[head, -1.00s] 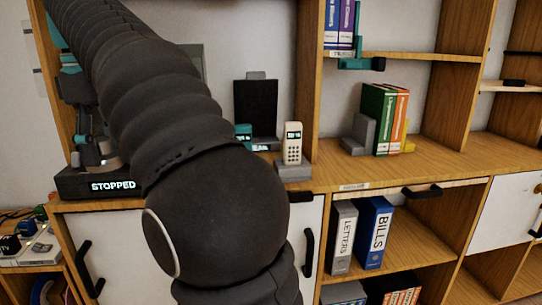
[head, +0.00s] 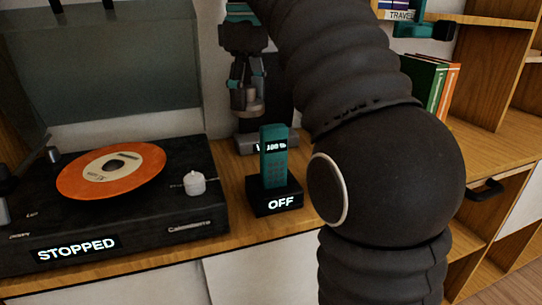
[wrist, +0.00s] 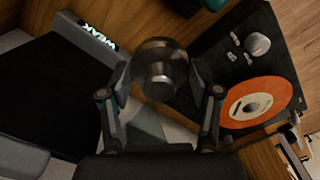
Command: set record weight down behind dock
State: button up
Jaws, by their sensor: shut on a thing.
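My gripper (head: 247,88) is shut on the record weight (head: 247,106), a small metallic cylinder, also seen between the fingers in the wrist view (wrist: 158,68). In the head view it is upright, right of the turntable (head: 205,215). My gripper appears behind and slightly left of this dock. In the wrist view the handset shows only as a teal edge at the top (wrist: 213,4).
A grey stand (head: 245,143) with a lit label and a dark slab is close behind; the slab (wrist: 45,100) fills the wrist view's left. The turntable, reading STOPPED, carries an orange record (head: 85,172). Green and orange books (head: 430,85) stand at right, partly behind my arm.

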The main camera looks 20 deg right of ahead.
jog(key=b, duration=0.4)
send_over(256, 168)
jog(key=s+a, duration=0.1)
jog(key=s, duration=0.3)
jog(key=f, duration=1.3)
jog(key=shift+w+a+f, duration=0.2)
jog(key=shift+w+d, duration=0.15)
jog(key=shift+w, duration=0.25)
jog(key=w, duration=0.1)
jog(key=w+d+p, duration=0.1)
jog(key=w, duration=0.1)
jog(key=shift+d, duration=0.15)
jog(key=shift+s+f+b, duration=0.1)
jog(key=shift+f+b, duration=0.2)
jog(key=shift+f, duration=0.3)
jog(key=shift+f, duration=0.1)
jog(key=o, duration=1.4)
jog(key=shift+o, duration=0.2)
notch_tip(256, 168, up, 12)
jog(key=p, duration=0.3)
jog(key=shift+p, duration=0.3)
